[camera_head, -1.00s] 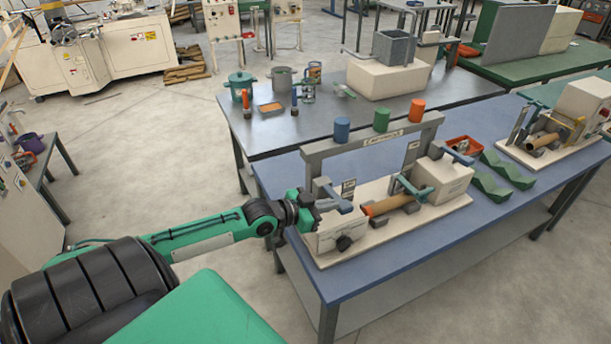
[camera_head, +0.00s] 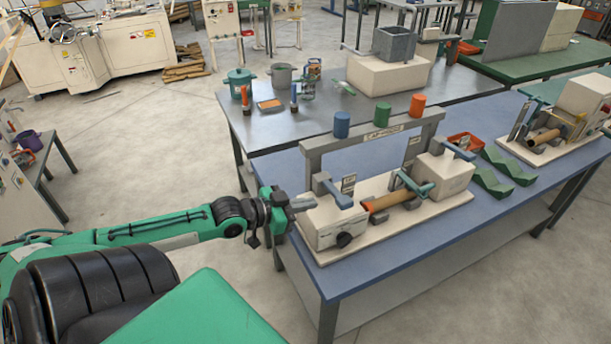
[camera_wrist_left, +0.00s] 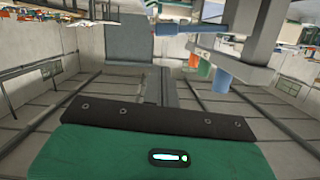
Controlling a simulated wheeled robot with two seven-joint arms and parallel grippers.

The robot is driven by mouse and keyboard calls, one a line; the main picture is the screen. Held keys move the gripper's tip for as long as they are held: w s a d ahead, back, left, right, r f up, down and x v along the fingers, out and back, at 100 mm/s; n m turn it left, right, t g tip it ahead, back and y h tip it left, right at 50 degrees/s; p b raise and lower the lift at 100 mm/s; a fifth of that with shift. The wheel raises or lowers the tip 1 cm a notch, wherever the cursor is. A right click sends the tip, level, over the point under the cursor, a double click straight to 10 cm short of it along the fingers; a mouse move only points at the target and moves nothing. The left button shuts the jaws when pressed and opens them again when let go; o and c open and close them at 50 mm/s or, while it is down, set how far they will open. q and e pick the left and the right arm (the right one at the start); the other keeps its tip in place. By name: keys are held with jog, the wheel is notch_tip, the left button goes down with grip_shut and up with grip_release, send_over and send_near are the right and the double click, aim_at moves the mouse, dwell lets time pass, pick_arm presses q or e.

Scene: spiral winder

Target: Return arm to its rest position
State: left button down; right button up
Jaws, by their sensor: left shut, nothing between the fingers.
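My left arm is green and black and comes in from the left in the head view. Its gripper (camera_head: 306,204) is shut and empty, with grey fingers pointing right. It is at the left end of the spiral winder (camera_head: 425,212), close to the white box (camera_head: 325,232) with the black knob. I cannot tell whether the fingertips touch the box. A blue-grey lever (camera_head: 335,193) stands just right of the fingers. A brown tube (camera_head: 390,201) with a reddish end lies across the winder. My right gripper is not in view.
The winder stands on a blue table (camera_head: 400,262) under a grey frame with blue, green and orange spools (camera_head: 381,115). Green V-shaped rests (camera_head: 490,184) and a second machine (camera_head: 560,130) are to the right. Open floor (camera_head: 140,150) lies left of the table.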

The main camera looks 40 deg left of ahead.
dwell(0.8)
pick_arm(q)
jog(key=s+a+f+n+g+y, duration=0.1)
jog(key=a+f+n+y, duration=0.1)
jog(key=a+f, duration=0.45)
jog(key=s+a+f+n+y, duration=0.1)
jog(key=a+f+y, duration=0.15)
jog(key=f, duration=0.75)
jog(key=s+a+f+n+g+y, duration=0.15)
jog(key=s+f, duration=0.35)
jog(key=f, duration=0.7)
jog(key=s+a+f+g+y, duration=0.1)
jog(key=s+f+g, duration=0.35)
jog(key=f, duration=0.75)
jog(key=s+d+f+g, duration=0.2)
jog(key=s+d+f, duration=0.6)
jog(key=s+f, duration=0.5)
jog(key=s+d+f+m+g, duration=0.1)
jog(key=s+d+f+g, duration=0.1)
jog(key=s+d+f, duration=0.3)
jog(key=s+d+f+g+h, duration=0.1)
jog(key=s+d+f, duration=0.4)
jog(key=s+d, duration=0.6)
jog(key=shift+d+f+m+g+h, duration=0.35)
jog(key=shift+d+g, duration=0.15)
jog(key=shift+g, duration=0.1)
